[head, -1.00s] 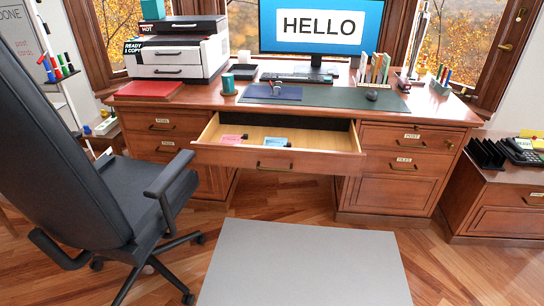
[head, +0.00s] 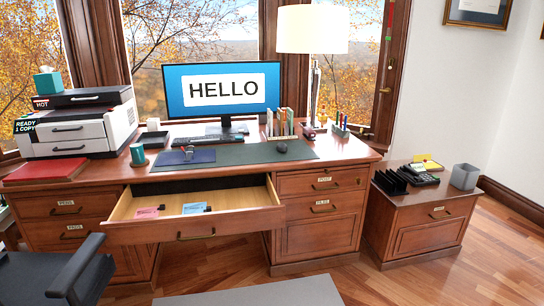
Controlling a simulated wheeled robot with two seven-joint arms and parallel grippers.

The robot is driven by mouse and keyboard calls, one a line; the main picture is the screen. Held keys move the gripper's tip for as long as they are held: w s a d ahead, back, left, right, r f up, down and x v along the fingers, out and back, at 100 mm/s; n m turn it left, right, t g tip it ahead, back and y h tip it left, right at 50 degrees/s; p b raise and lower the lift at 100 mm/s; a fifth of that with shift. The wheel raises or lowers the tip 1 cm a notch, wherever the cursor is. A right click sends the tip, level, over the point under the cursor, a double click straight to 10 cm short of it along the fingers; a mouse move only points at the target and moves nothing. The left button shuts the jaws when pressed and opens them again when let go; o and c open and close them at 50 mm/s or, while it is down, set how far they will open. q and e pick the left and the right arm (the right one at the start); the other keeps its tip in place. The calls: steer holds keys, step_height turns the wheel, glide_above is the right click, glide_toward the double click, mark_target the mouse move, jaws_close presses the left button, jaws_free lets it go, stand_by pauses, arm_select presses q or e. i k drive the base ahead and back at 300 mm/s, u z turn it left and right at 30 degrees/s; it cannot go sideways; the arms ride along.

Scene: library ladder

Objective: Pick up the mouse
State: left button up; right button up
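The mouse (head: 281,147) is small and dark. It rests on the right part of the dark green desk mat (head: 247,153) on the wooden desk, in front of the monitor and right of the keyboard. Nothing covers it. Neither of my grippers is in the head view.
The desk's middle drawer (head: 245,219) stands open toward me with a few small items inside. A file holder (head: 279,125) and a lamp (head: 313,30) stand behind the mouse. An office chair (head: 75,270) is at lower left. Floor is free at lower right.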

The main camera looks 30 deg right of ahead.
mark_target(281, 147)
steer(key=z, duration=0.85)
steer(key=k, duration=1.1)
steer(key=z, duration=1.5)
steer(key=i, duration=0.85)
steer(key=u, duration=0.4)
steer(key=i, duration=1.9)
steer(key=u, duration=1)
